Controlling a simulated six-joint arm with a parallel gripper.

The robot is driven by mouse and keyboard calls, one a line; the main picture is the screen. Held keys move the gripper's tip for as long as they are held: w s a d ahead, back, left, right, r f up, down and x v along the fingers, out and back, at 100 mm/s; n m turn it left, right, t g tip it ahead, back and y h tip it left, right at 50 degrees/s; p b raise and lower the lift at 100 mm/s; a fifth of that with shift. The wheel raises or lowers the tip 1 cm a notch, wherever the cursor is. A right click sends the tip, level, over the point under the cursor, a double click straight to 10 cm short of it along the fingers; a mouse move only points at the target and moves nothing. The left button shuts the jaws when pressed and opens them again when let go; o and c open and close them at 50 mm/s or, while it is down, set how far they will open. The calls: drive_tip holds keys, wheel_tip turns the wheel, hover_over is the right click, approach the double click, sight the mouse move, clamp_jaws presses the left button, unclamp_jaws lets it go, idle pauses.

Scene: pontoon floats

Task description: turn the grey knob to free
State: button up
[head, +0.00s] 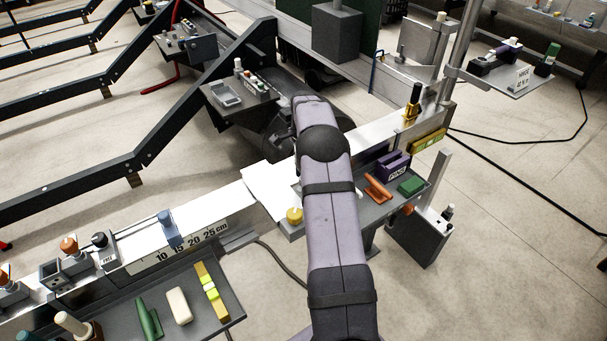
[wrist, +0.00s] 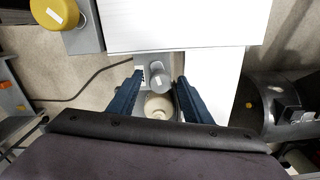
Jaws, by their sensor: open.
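In the wrist view, a grey knob (wrist: 157,74) with a lighter, rounded end stands on a small grey plate with tiny dark marks beside it, too small to read. My gripper (wrist: 152,86) is open, with its two dark blue fingers on either side of the knob and clear space between. A beige round piece (wrist: 157,105) shows just below the knob, partly between the fingers. In the head view, my arm hides the gripper and this knob. A dark knob (head: 100,240) with a small label that seems to read FREE stands at the far left.
A yellow knob (wrist: 58,13) is at upper left in the wrist view, next to a broad white sheet (wrist: 185,25). In the head view, a tray (head: 408,201) to the right holds orange, purple and green items. Another tray (head: 205,331) stands at lower left.

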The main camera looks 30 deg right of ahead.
drive_tip(key=c, duration=1.1)
drive_tip(key=shift+o, duration=0.2)
